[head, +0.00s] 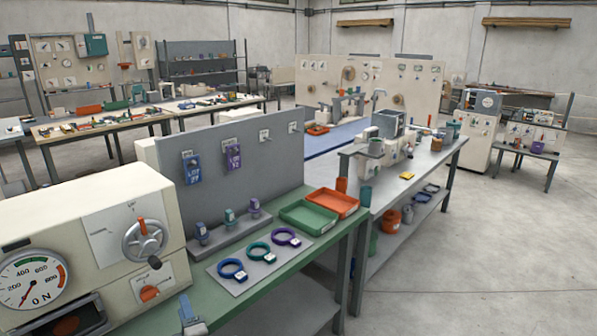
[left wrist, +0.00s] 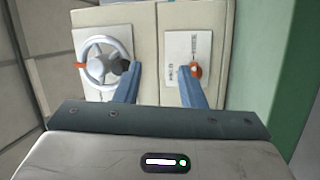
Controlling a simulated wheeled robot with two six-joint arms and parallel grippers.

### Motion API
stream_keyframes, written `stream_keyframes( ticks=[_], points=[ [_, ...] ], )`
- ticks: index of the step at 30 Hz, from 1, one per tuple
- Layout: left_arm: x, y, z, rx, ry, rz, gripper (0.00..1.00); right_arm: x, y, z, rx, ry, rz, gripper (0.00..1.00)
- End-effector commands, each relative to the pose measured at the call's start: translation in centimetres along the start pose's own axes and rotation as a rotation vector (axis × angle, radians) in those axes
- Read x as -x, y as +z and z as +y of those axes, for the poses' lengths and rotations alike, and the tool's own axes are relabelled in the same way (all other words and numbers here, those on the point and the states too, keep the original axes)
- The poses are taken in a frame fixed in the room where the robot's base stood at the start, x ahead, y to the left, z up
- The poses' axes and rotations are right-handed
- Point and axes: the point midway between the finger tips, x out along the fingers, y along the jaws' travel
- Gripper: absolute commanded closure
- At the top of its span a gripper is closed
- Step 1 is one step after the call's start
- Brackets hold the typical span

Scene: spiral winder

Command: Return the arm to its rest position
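The off-white machine (head: 75,225) stands at the left of the head view. Its front panel carries a grey handwheel (head: 145,240) with an orange mark and a dark handle knob, and an orange knob (head: 149,293) below. The left wrist view shows the same handwheel (left wrist: 103,63) at left and the orange knob (left wrist: 195,70) at right. My left gripper (left wrist: 158,70) has its two blue fingers apart with nothing between them, facing this panel. In the head view a small part of my left gripper (head: 190,315) shows at the bottom edge. My right gripper is in neither view.
The green bench (head: 335,240) holds blue, green and purple rings (head: 258,251) on a plate, a green tray (head: 308,217) and an orange tray (head: 334,203). A grey board (head: 240,160) stands behind. Floor (head: 480,250) at right is clear.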

Motion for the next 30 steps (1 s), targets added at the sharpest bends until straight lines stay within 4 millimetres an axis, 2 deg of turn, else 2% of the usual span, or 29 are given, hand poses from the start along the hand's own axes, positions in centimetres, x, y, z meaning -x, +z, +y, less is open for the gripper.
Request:
stream_keyframes(
  ticks=[3,7,11,14,17,21,25,30],
  points=[
    [2.6,1.2,2.4,-0.146,0.129,-0.224,0.64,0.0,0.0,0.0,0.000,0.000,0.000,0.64],
    [6.6,2.9,3.5,-0.333,0.223,-0.481,0.64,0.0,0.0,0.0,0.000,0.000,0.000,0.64],
    [11.5,3.8,2.8,-0.544,0.254,-0.735,0.64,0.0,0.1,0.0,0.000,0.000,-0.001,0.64],
    [15.5,3.4,1.2,-0.717,0.236,-0.921,0.64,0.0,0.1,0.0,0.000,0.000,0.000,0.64],
    [19.4,1.9,-0.9,-0.893,0.176,-1.095,0.64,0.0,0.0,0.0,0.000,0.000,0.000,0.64],
    [24.1,-2.0,-3.8,-1.125,0.036,-1.295,0.64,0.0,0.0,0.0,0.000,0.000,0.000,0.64],
    [26.9,-5.6,-5.3,-1.271,-0.095,-1.406,0.64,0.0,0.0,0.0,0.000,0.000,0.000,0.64],
    [29.4,-9.7,-6.2,-1.398,-0.245,-1.489,0.64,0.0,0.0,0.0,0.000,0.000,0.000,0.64]
  ],
)
